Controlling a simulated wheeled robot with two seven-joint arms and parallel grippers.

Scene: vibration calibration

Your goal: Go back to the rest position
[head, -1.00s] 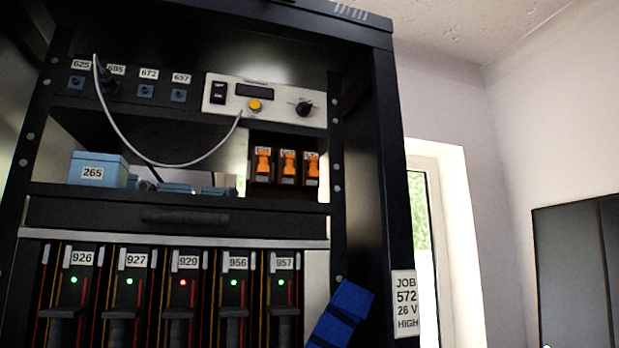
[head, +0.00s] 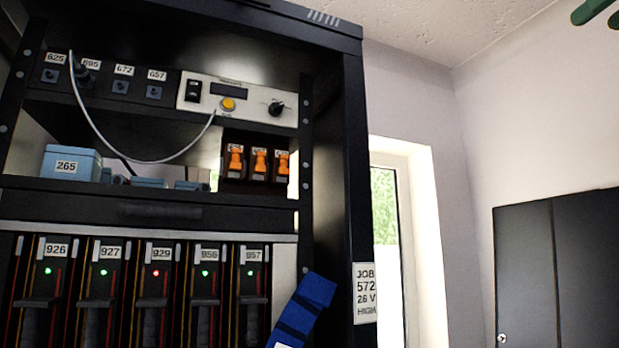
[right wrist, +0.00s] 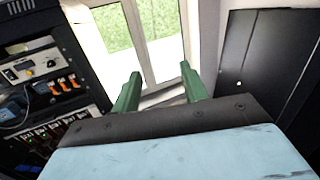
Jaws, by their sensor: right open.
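My right gripper (head: 596,14) shows only as green finger ends at the top right corner of the head view. In the right wrist view its two green fingers (right wrist: 160,72) stand wide apart with nothing between them. They point toward the window and are clear of the rack. My left gripper is in neither view.
A black rack (head: 357,180) fills the left, with numbered modules, a control panel (head: 240,101), orange switches and a looping grey cable. A blue banded item (head: 305,305) is at its lower right. A window (head: 385,205) and dark cabinet (head: 570,270) stand beyond.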

